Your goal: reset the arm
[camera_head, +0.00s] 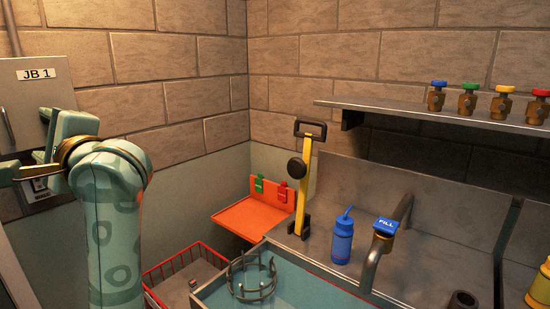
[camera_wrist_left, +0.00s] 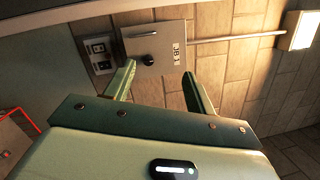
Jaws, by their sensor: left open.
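My left arm rises at the left of the head view, in pale green with darker markings. Its left gripper (camera_head: 36,158) is at the top of the arm, in front of the grey box labelled JB 1 (camera_head: 38,75). In the left wrist view the two green fingers of the left gripper (camera_wrist_left: 158,74) stand wide apart with nothing between them. The grey box (camera_wrist_left: 155,48) shows beyond the fingertips, tilted in the picture. I cannot tell how far the fingers are from it. My right gripper is in neither view.
A red wire basket (camera_head: 185,278) and an orange shelf (camera_head: 248,218) are right of the arm. A blue bottle (camera_head: 343,238), a tap marked FILL (camera_head: 386,226) and a blue-lined basin (camera_head: 310,290) are further right. A shelf (camera_head: 400,108) holds several coloured valves. A wall lamp (camera_wrist_left: 299,30) shows too.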

